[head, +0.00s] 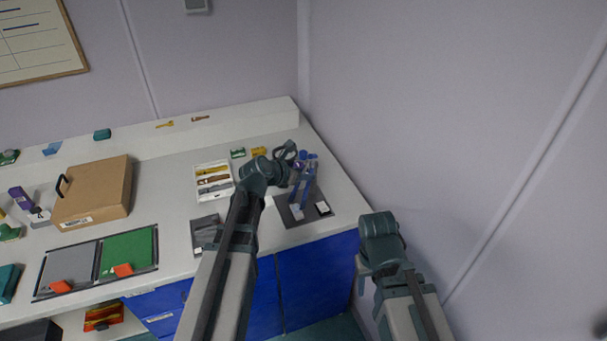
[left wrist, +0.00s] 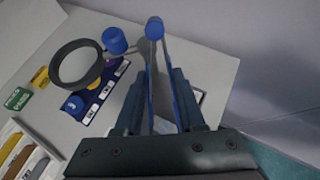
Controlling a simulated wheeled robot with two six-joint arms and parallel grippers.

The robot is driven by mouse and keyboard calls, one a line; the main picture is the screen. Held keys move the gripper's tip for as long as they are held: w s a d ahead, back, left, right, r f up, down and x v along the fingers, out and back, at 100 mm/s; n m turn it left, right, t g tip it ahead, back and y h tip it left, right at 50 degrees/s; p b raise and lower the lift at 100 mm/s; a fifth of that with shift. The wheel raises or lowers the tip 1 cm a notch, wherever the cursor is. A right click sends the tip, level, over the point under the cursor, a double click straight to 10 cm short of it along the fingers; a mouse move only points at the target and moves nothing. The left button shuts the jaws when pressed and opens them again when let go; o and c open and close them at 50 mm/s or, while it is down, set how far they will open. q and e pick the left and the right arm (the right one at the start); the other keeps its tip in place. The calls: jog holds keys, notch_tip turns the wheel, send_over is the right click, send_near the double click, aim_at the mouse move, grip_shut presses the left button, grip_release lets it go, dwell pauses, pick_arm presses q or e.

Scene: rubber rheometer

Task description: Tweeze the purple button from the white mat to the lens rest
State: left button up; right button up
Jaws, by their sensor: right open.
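Blue tweezers (left wrist: 152,95) lie between the two fingers of my left gripper (left wrist: 160,90), with a blue leg along each finger's inner side. The tweezers (head: 308,182) also show in the head view, above a dark grey tray (head: 318,191). My left gripper (head: 290,178) is over that tray area, partly hidden by its wrist. My right gripper (head: 370,282) is open and empty, low in front of the counter. Two small white squares, one (head: 297,211) left and one (head: 322,208) right, are on the tray; I cannot tell which is the mat or the rest. I cannot make out the purple button.
A white tray (head: 197,201) of tools is to the left. A cardboard box (head: 95,193) stands further left. A wall closes the right side.

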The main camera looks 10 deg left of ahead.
notch_tip(320, 180, up, 10)
jog(key=p, duration=1)
